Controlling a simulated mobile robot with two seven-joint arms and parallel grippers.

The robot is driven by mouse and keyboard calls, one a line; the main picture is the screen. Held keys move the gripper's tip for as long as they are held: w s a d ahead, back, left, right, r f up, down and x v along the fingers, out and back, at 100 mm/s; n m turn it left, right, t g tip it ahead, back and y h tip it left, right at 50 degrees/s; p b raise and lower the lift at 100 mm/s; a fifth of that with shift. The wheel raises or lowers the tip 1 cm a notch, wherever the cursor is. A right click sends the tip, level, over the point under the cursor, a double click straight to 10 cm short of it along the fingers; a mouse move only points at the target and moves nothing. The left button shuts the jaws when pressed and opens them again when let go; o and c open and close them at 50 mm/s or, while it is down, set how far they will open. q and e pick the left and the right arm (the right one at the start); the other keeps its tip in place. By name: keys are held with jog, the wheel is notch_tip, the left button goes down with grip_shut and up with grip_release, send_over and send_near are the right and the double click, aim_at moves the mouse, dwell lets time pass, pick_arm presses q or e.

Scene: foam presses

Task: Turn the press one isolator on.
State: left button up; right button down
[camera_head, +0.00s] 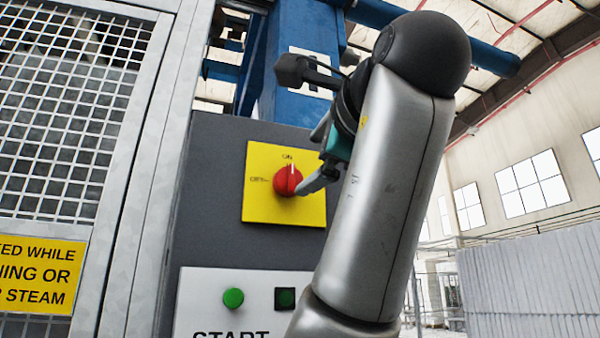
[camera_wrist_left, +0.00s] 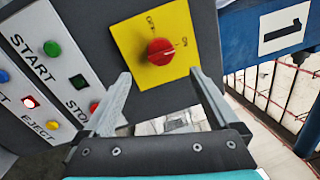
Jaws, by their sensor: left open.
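The press one isolator is a red rotary knob (camera_head: 287,180) on a yellow plate (camera_head: 258,211), fixed to a grey control box. In the head view its white mark points up at the ON label; the OFF label is on the left. The knob (camera_wrist_left: 160,52) also shows whole in the left wrist view, with its mark towards ON. My left gripper (camera_head: 317,157) is open and empty, just right of the knob in the head view. In the left wrist view its fingertips (camera_wrist_left: 160,73) are spread below and either side of the knob, apart from it. My right gripper is out of view.
Below the isolator is a white panel with a green START button (camera_head: 233,297). The left wrist view also shows a red STOP button (camera_wrist_left: 95,107) and EJECT buttons. A mesh guard (camera_head: 70,110) stands at the left. A blue frame bears a "1" sign (camera_wrist_left: 284,27).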

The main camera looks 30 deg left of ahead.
pick_arm(q)
jog(key=shift+b+v, duration=0.6)
jog(key=shift+v, duration=2.1)
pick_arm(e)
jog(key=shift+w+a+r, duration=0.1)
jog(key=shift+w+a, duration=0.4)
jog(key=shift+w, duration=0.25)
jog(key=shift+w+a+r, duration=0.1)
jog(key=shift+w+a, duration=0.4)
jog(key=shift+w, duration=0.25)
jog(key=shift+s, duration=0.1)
